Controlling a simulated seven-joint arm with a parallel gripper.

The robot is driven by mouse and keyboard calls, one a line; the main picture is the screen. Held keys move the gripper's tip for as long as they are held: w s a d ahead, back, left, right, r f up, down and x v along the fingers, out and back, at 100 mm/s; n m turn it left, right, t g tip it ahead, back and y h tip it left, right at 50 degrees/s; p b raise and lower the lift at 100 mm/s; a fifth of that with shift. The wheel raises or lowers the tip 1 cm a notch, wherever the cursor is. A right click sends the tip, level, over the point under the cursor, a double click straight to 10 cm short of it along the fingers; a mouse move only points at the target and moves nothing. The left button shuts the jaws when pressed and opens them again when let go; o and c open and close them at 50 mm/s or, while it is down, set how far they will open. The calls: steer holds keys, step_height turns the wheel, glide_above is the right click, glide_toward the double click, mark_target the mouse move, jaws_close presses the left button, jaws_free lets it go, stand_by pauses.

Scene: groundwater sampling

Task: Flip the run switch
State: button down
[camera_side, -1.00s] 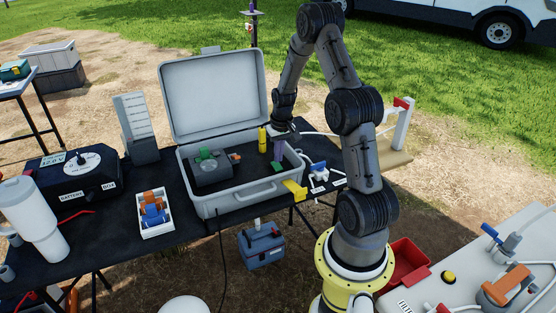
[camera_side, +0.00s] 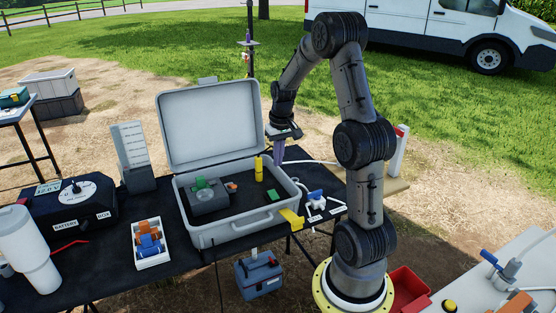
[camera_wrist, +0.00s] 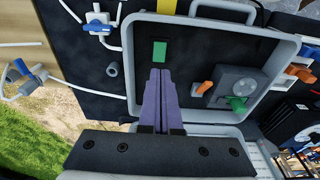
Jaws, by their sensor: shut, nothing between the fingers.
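The open grey case (camera_side: 240,232) stands on the black table with its lid up. A flat green piece (camera_side: 272,195) lies on the case's dark panel, seen also in the wrist view (camera_wrist: 160,51). I cannot read which one is the run switch. My gripper (camera_side: 278,158) has purple fingers, shut and empty, raised above the case's right end.
A blue-handled valve (camera_side: 316,198) with white tubing lies to the right. A white tray (camera_side: 152,258) stands to the left.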

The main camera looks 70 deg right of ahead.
mark_target(272, 192)
steer(key=w+d+f, duration=0.1)
steer(key=f, duration=0.3)
steer(key=w+f, duration=0.1)
steer(key=f, duration=0.3)
steer(key=w+d+f, duration=0.1)
steer(key=f, duration=0.4)
steer(key=shift+d, duration=0.35)
steer(key=shift+w+f, duration=0.1)
steer(key=shift+f, duration=0.1)
steer(key=shift+d, duration=0.1)
steer(key=shift+w+f, duration=0.1)
steer(key=shift+f, duration=0.2)
steer(key=shift+s+a, duration=0.65)
steer(key=shift+s, duration=0.05)
